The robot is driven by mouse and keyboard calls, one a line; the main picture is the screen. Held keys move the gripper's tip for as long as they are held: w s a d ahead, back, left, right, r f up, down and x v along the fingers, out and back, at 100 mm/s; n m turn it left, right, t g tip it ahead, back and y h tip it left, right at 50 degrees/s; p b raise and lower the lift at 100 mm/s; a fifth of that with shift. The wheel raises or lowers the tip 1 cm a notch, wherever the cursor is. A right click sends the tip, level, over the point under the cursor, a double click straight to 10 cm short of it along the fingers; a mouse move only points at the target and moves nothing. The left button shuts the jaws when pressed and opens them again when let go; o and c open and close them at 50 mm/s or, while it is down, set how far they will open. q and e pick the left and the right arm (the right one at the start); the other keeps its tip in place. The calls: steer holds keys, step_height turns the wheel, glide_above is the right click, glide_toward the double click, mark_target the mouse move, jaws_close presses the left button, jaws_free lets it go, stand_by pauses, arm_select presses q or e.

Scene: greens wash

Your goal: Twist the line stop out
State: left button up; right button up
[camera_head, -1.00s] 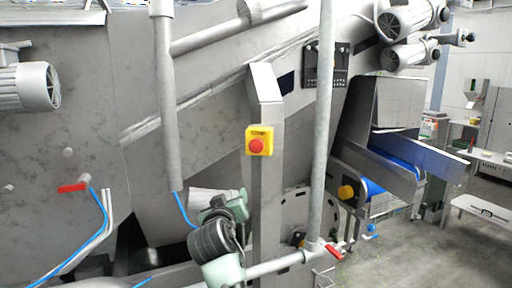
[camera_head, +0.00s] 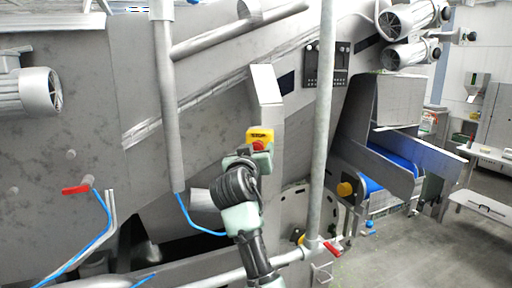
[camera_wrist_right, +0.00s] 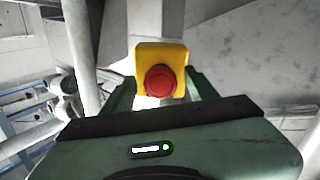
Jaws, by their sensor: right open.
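The line stop is a red mushroom button (camera_head: 258,146) on a yellow box (camera_head: 261,134), fixed to a grey metal post. In the head view my right gripper (camera_head: 250,158) is just in front of it and hides the lower part of the box and button. In the right wrist view the red button (camera_wrist_right: 160,81) and yellow box (camera_wrist_right: 149,52) show fully, between the two green fingers of my open right gripper (camera_wrist_right: 158,88). Whether the fingers touch the button cannot be told. My left gripper is not in view.
A vertical pipe (camera_head: 323,120) stands right of the post, and another pipe (camera_head: 168,110) stands to the left. A red valve handle (camera_head: 76,189) with blue hose is at left. A blue conveyor (camera_head: 395,148) is at right, with open floor beside it.

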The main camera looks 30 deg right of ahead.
jaws_close()
steer(key=shift+m+b, duration=3.65)
steer(key=shift+m, duration=0.15)
steer(key=shift+r, duration=0.1)
jaws_free()
